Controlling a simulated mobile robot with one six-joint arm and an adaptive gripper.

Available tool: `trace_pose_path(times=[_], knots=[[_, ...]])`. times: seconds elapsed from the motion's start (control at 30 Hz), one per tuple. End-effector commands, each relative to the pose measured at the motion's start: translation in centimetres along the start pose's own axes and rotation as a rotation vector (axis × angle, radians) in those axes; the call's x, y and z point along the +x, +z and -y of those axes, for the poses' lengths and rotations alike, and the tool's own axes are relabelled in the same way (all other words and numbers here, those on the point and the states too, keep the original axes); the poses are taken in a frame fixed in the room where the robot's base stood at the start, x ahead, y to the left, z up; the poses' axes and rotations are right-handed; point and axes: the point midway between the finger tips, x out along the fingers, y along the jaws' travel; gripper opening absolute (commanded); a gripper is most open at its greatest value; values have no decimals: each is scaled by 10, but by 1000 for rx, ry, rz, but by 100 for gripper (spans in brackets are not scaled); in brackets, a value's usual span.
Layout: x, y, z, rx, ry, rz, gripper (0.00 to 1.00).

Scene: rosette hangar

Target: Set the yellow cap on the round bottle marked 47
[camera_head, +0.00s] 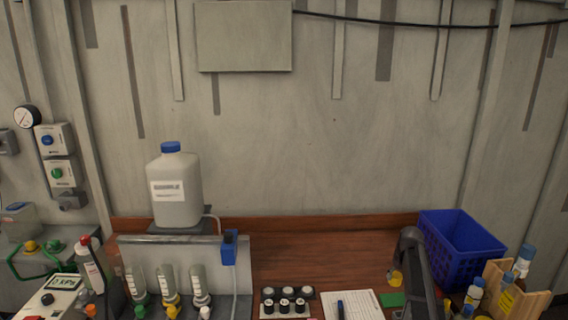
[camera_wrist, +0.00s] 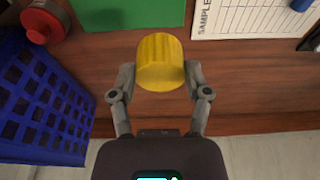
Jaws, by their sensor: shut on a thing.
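The yellow cap (camera_wrist: 160,62) is ribbed and sits between the two fingertips of my gripper (camera_wrist: 160,72) in the wrist view, with the gripper shut on it. In the head view the yellow cap (camera_head: 396,279) shows beside my dark arm, over the right part of the brown bench (camera_head: 330,258). Several small bottles stand at the lower right of the head view, among them a blue-capped bottle (camera_head: 473,293). I cannot read a 47 on any of them.
A blue crate (camera_head: 455,262) stands right of my arm. A red round item (camera_wrist: 42,24) lies by the crate. A large white jug (camera_head: 176,200) stands left.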

Motion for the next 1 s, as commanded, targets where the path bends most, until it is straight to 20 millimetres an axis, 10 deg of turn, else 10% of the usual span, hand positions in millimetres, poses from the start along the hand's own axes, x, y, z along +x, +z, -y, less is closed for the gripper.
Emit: trace_pose_path(times=[0.37,1.0], knots=[[-53,-11,0,0,0,0,22],[-65,-13,0,0,0,0,22]])
